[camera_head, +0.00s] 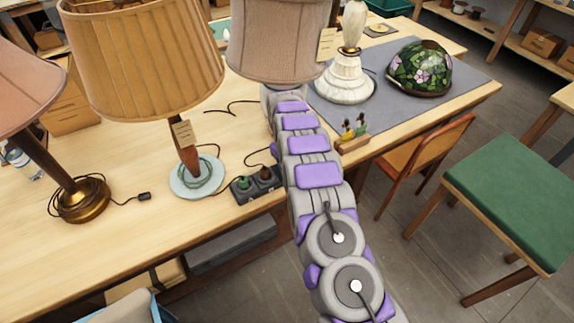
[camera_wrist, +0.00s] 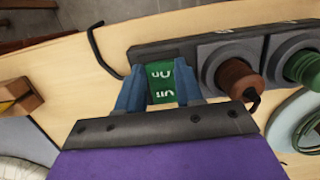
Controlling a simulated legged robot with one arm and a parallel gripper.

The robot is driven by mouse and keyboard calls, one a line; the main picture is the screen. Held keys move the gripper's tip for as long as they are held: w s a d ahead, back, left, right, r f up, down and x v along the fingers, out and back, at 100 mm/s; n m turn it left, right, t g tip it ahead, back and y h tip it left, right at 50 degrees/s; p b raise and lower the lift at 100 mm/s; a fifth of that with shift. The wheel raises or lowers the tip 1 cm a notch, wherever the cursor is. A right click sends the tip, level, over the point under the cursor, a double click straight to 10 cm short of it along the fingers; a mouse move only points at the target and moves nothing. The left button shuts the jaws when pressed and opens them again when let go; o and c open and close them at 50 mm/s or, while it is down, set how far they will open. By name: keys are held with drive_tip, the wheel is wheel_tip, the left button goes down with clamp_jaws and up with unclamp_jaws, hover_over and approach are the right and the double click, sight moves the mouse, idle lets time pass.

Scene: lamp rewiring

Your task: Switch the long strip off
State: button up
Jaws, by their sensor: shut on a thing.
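The long strip (camera_head: 245,196) is a dark grey power strip at the front edge of the wooden table, with a green plug (camera_head: 243,183) and a brown plug (camera_head: 265,174) in it. In the wrist view the strip (camera_wrist: 190,46) crosses the top, with the brown plug (camera_wrist: 236,77) and green plug (camera_wrist: 303,68) to the right. A green switch (camera_wrist: 162,88) with white lettering sits at its left end. The blue fingers of my gripper (camera_wrist: 161,97) are shut on the switch, one on each side. Whether it is on or off I cannot tell. My arm hides the gripper in the head view.
A lamp with a pale blue base (camera_head: 196,182) stands just left of the strip. A pleated-shade lamp (camera_head: 140,60) and a brown-shade lamp (camera_head: 278,40) rise close by. A small wooden block with tools (camera_head: 353,140) is right of my arm. A black cord (camera_wrist: 98,42) leaves the strip's end.

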drive_tip(key=shift+w+d+r, duration=0.1)
drive_tip(key=shift+w+d, duration=0.05)
drive_tip(key=shift+w, duration=0.15)
drive_tip(key=shift+w+p, duration=0.1)
drive_tip(key=shift+p, duration=0.25)
drive_tip(key=shift+g+h, duration=0.3)
drive_tip(key=shift+g, duration=0.1)
drive_tip(key=shift+a, duration=0.2)
drive_tip(key=o, duration=1)
drive_tip(key=shift+o, duration=0.2)
drive_tip(key=v, duration=0.2)
drive_tip(key=p+v, duration=0.1)
drive_tip(key=shift+s+d+r, duration=0.15)
drive_tip(key=shift+s+r, duration=0.2)
drive_tip(key=shift+s, duration=0.1)
drive_tip(key=s+d+r+p, duration=0.1)
drive_tip(key=s+d, duration=0.3)
drive_tip(key=s, duration=1.1)
drive_tip(key=shift+d, duration=0.15)
